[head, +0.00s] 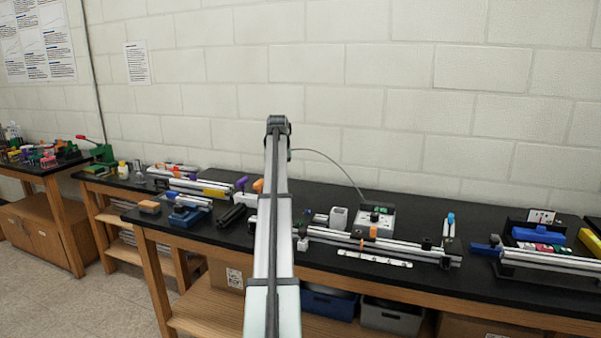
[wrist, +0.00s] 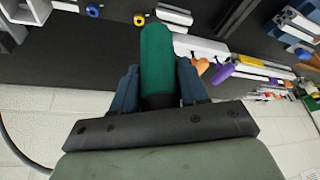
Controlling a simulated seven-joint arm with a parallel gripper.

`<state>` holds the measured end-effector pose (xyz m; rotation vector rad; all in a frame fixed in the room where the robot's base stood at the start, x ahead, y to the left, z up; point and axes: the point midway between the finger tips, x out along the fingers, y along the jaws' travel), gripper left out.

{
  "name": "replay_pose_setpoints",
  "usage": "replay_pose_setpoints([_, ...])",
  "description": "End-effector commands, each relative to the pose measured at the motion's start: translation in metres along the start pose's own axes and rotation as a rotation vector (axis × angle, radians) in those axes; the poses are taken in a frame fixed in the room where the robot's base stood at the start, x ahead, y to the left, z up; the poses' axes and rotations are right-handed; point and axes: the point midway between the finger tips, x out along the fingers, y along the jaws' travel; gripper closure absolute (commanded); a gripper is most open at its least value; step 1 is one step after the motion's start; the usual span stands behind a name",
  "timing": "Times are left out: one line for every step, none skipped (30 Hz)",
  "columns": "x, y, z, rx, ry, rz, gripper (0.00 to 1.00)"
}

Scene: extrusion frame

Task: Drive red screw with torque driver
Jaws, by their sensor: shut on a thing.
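My gripper (wrist: 159,82) has blue fingers in the wrist view. It is shut on a green cylindrical handle (wrist: 157,60), which looks like the torque driver. The handle points away from the palm over the dark bench, and its tip is hidden. In the head view my arm stands upright in the middle and hides the gripper and driver. A thin cable (head: 330,162) runs from behind the arm to a white box (head: 376,219) with knobs. An aluminium extrusion (head: 400,246) lies on the bench right of my arm. I cannot make out a red screw.
A white slotted strip (head: 373,259) lies in front of the extrusion, and a grey open block (head: 338,217) stands behind it. Orange (wrist: 202,66) and purple (wrist: 222,73) handles are right of the driver. More rails and a blue tool crowd the right bench end.

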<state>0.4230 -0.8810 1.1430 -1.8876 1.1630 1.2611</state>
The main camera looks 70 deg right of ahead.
Motion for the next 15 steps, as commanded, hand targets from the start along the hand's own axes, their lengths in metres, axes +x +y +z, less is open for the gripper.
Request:
replay_pose_setpoints([-0.002,-0.014,0.001,-0.008,0.001,-0.003,1.00])
replay_pose_setpoints([-0.003,-0.021,0.002,-0.007,0.001,-0.003,1.00])
replay_pose_setpoints([-0.004,-0.030,0.003,-0.001,0.001,0.000,1.00])
replay_pose_setpoints([-0.005,-0.037,0.004,0.012,0.001,0.005,1.00])
replay_pose_setpoints([-0.006,-0.040,0.006,0.032,0.001,0.015,1.00])
replay_pose_setpoints([-0.008,-0.043,0.007,0.063,0.001,0.026,1.00])
replay_pose_setpoints([-0.009,-0.043,0.009,0.087,0.001,0.037,1.00])
replay_pose_setpoints([-0.009,-0.043,0.010,0.112,0.001,0.048,1.00])
replay_pose_setpoints([-0.010,-0.041,0.011,0.149,0.001,0.063,1.00])
replay_pose_setpoints([-0.011,-0.039,0.013,0.177,0.002,0.075,1.00])
replay_pose_setpoints([-0.012,-0.036,0.014,0.208,0.002,0.087,1.00])
replay_pose_setpoints([-0.013,-0.033,0.015,0.249,0.003,0.105,1.00])
replay_pose_setpoints([-0.014,-0.030,0.017,0.284,0.002,0.118,1.00])
replay_pose_setpoints([-0.015,-0.028,0.018,0.317,0.002,0.133,1.00])
replay_pose_setpoints([-0.015,-0.025,0.020,0.365,0.001,0.153,1.00])
